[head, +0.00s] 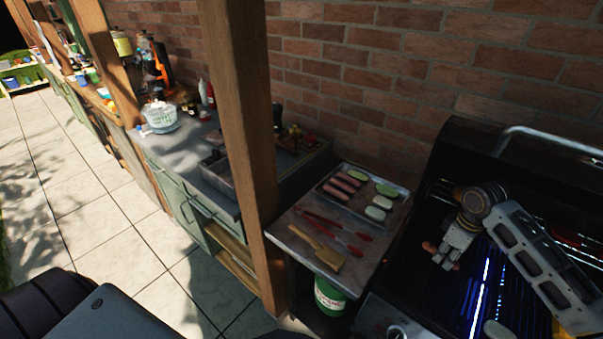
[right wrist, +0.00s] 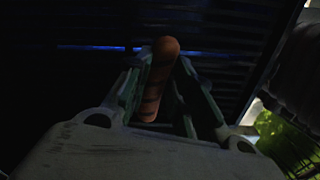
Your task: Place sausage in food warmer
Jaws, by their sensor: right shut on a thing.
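My right gripper (head: 444,262) is over the dark grill and is shut on a browned sausage (right wrist: 161,68). In the right wrist view the sausage is upright between the two fingers (right wrist: 158,105), with its rounded end above them. In the head view only a small brown part of the sausage (head: 429,247) shows beside the fingers. A grey metal container with open compartments (head: 216,168), perhaps the food warmer, sits on the counter left of the wooden post. My left gripper is not in view.
A side table (head: 292,243) beside the grill (head: 412,270) holds a tray (head: 352,206) of sausages and pale green pieces, red-handled tongs (head: 335,222) and a wooden brush (head: 318,250). A wooden post (head: 247,130) stands between this table and the counter (head: 160,150).

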